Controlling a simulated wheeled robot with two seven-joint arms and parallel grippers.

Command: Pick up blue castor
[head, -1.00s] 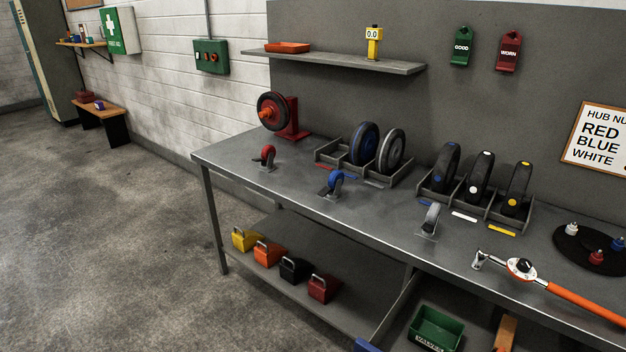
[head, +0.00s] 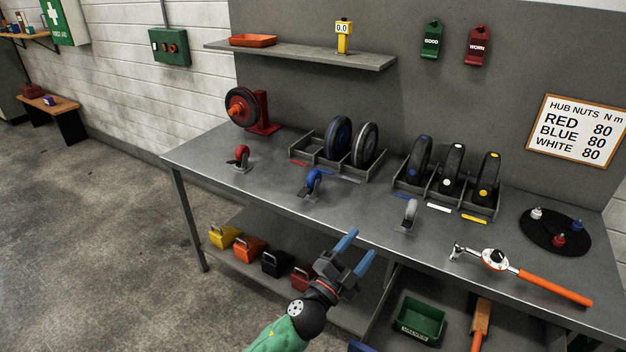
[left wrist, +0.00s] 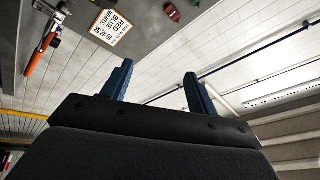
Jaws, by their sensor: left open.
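The blue castor (head: 312,184) stands on the workbench near its front edge, between the red castor (head: 241,158) on its left and the grey-white castor (head: 408,214) on its right. My left gripper (head: 356,246) is open and empty, in front of the bench edge, below and to the right of the blue castor and apart from it. In the left wrist view the two blue fingers of my left gripper (left wrist: 160,82) are spread with nothing between them; the blue castor is not visible there. My right gripper is not in view.
The workbench (head: 280,180) carries wheel racks (head: 330,165), a torque wrench (head: 540,280) and a round black tray (head: 545,238) with several hub nuts. Colored wheel chocks (head: 275,262) and a green bin (head: 418,320) are under the top. Bench surface around the blue castor is clear.

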